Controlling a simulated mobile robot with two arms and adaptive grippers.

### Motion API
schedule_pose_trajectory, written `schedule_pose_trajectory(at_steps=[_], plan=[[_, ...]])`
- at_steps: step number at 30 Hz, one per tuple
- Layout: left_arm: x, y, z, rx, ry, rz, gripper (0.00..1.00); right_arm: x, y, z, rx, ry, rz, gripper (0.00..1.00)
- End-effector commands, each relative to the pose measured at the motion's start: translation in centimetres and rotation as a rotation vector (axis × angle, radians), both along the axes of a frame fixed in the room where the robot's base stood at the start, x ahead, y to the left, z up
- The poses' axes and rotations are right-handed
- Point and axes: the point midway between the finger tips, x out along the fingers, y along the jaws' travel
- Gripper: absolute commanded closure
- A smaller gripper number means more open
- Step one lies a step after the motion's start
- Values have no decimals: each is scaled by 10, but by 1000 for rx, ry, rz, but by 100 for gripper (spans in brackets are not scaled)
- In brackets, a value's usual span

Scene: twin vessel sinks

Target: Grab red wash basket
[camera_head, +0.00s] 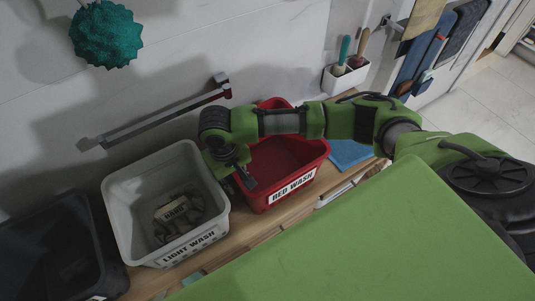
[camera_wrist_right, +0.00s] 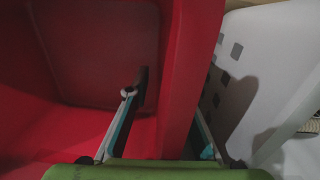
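The red basket (camera_head: 288,158), labelled "RED WASH", stands on the wooden shelf against the wall in the head view. It seems empty where I can see inside. My right gripper (camera_head: 240,176) points down at its left side wall. In the right wrist view, the red basket (camera_wrist_right: 95,45) fills the left and middle. One finger of the right gripper (camera_wrist_right: 164,102) is inside it; the other is outside, between its wall and the white basket. A gap shows between the inner finger and the wall. My arm hides part of the basket. My left gripper is not in view.
The white "LIGHT WASH" basket (camera_head: 125,205) with cloth items stands close on the left; it also shows in the right wrist view (camera_wrist_right: 255,65). A dark basket (camera_head: 45,245) is farther left. A blue cloth (camera_head: 350,154) lies right. A towel bar (camera_head: 160,117) is on the wall.

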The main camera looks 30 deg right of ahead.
Motion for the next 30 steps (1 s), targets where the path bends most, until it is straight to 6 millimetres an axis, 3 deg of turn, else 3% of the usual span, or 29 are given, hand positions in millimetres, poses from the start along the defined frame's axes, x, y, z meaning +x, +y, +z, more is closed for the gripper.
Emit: schedule_pose_trajectory(at_steps=[4,7,22,29,30], plan=[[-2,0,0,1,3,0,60,0,0,0,0,0,1,78],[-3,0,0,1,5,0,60,0,0,0,0,0,1,100],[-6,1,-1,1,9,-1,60,1,1,5,1,-2,0,100],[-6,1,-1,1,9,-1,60,2,1,33,2,-5,1,100],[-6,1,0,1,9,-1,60,0,-7,40,0,-3,-2,100]])
